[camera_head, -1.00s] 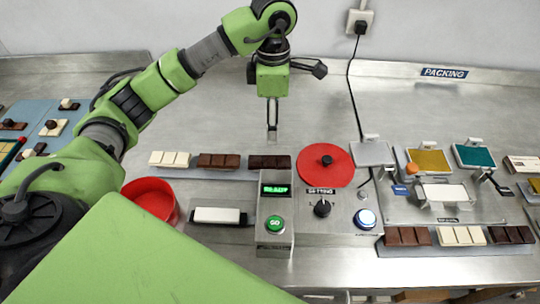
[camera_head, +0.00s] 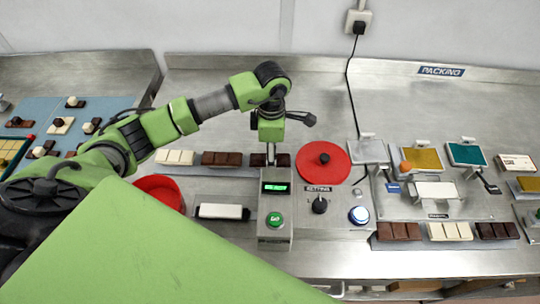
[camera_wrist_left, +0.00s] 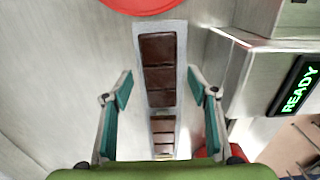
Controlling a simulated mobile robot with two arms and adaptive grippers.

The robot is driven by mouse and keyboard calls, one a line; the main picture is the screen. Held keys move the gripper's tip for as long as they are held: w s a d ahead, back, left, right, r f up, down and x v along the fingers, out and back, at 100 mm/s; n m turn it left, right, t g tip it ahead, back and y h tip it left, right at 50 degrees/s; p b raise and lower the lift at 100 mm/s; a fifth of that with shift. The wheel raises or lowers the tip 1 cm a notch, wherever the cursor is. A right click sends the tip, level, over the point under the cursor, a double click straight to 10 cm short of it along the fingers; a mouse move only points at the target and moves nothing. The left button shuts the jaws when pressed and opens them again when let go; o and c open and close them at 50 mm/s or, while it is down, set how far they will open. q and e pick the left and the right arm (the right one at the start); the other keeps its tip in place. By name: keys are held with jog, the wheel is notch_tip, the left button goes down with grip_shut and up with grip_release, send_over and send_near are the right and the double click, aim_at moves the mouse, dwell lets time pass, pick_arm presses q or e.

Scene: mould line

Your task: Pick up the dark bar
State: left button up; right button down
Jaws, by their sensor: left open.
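The dark bar (camera_head: 284,160) lies at the right end of a row on a narrow tray behind the control box, partly hidden by my left gripper in the head view. In the left wrist view the dark bar (camera_wrist_left: 158,70) lies lengthwise between the fingers. My left gripper (camera_head: 271,161) is directly above it, pointing down. Its fingers (camera_wrist_left: 160,84) are open, one on each side of the bar, with gaps to both sides. Nothing is held. I cannot tell the exact height left. My right gripper is in neither view.
A brown bar (camera_head: 221,158) and a white bar (camera_head: 175,156) share the tray. The control box (camera_head: 276,220) reads READY and stands close in front. More bars lie front right.

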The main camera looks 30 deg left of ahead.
pick_arm(q)
jog(key=c, duration=1.2)
jog(key=shift+r, duration=0.1)
